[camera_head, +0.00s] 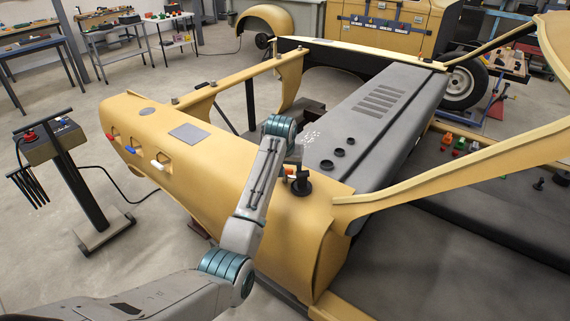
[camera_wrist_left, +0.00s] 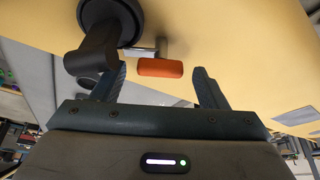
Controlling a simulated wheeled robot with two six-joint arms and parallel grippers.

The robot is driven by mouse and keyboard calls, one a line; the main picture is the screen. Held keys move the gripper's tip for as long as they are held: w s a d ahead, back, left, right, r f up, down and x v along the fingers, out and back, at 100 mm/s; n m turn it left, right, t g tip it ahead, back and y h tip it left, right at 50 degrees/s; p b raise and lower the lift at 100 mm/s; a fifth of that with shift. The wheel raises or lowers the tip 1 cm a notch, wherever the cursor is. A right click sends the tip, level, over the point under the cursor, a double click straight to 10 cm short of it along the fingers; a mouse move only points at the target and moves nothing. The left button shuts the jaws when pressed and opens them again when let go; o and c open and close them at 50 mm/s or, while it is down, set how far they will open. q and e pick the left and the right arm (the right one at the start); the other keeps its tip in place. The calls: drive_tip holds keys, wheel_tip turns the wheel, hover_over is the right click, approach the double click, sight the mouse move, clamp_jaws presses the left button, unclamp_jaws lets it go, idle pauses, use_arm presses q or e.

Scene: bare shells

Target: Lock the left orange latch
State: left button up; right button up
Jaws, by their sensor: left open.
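The orange latch (camera_wrist_left: 161,68) has a short bar-shaped handle on a metal stem, set on the yellow shell (camera_head: 215,165). In the left wrist view it lies between and slightly beyond the fingertips of my left gripper (camera_wrist_left: 158,76), with a gap on both sides. My left gripper is open and empty. In the head view the orange latch (camera_head: 289,173) shows small beside a black round knob (camera_head: 300,184), and my wrist is just above it, with the fingers mostly hidden. My right gripper is not in view.
A dark round fitting with a cylindrical arm (camera_wrist_left: 95,55) stands close to the left finger. A grey panel (camera_head: 375,110) with black rings lies behind. A control stand (camera_head: 75,175) is at left.

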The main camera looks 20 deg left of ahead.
use_arm(q)
drive_tip(key=shift+c, duration=0.5)
drive_tip(key=c, duration=0.9)
drive_tip(key=shift+m, duration=0.3)
drive_tip(key=m+h, duration=0.1)
drive_tip(key=m, duration=0.2)
drive_tip(key=shift+a+m+h, duration=0.15)
drive_tip(key=shift+m+h, duration=0.25)
drive_tip(key=shift+w+m+h, duration=0.1)
drive_tip(key=shift+m+h, duration=0.2)
drive_tip(key=shift+m, duration=0.4)
